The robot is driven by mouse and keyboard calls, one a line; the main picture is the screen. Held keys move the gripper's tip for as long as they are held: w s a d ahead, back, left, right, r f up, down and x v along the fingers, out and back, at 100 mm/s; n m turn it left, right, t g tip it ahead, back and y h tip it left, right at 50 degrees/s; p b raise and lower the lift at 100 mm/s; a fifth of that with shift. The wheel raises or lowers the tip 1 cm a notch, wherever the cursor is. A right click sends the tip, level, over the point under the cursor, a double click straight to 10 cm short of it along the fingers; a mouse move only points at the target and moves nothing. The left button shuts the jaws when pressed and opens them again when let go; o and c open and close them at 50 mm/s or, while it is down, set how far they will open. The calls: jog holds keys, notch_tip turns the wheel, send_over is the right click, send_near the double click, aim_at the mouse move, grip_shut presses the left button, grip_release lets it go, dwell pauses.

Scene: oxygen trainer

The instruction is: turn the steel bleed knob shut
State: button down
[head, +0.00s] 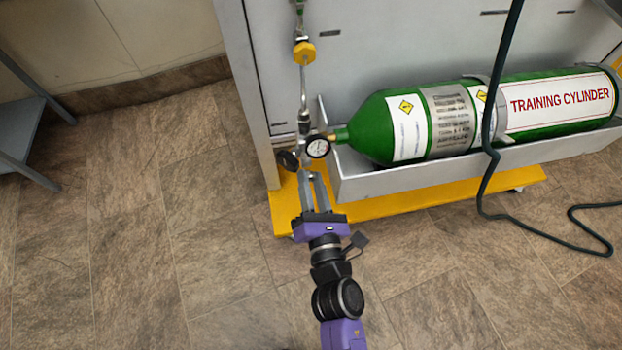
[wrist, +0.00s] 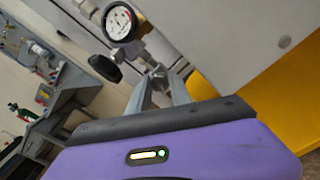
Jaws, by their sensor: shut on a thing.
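My gripper (head: 311,175) reaches up from below to the fittings at the neck of a green cylinder. Its two grey fingers are shut on the small steel bleed knob (wrist: 159,74), which is mostly hidden between the fingertips. In the wrist view my gripper (wrist: 163,82) points up at the knob, just below the valve block. A white round pressure gauge (head: 318,147) sits right above the fingertips; it also shows in the wrist view (wrist: 118,22). A black knob (head: 288,160) sits just left of the fingers and also shows in the wrist view (wrist: 105,68).
The green training cylinder (head: 370,128) lies in a grey trough (head: 400,178) over a yellow base (head: 400,205). A thin pipe with a yellow fitting (head: 304,51) rises above the valve. A dark hose (head: 487,180) hangs at right.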

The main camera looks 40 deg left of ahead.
jog(key=m+p, duration=0.1)
jog(key=m, duration=0.3)
jog(key=shift+d+m, duration=0.1)
jog(key=shift+m, duration=0.3)
jog(key=m+p, duration=0.1)
jog(key=m, duration=0.2)
jog(key=shift+m, duration=0.3)
jog(key=m+p, duration=0.2)
jog(key=m, duration=0.2)
jog(key=shift+m, duration=0.3)
jog(key=m+p, duration=0.2)
jog(key=m, duration=0.2)
jog(key=m+p, duration=0.1)
jog(key=m, duration=0.3)
jog(key=m+p, duration=0.2)
jog(key=m, duration=0.1)
jog(key=shift+f+m, duration=0.1)
jog(key=shift+m, duration=0.3)
jog(key=shift+f+m+p, duration=0.1)
jog(key=shift+m+p, duration=0.9)
jog(key=shift+m, duration=2.7)
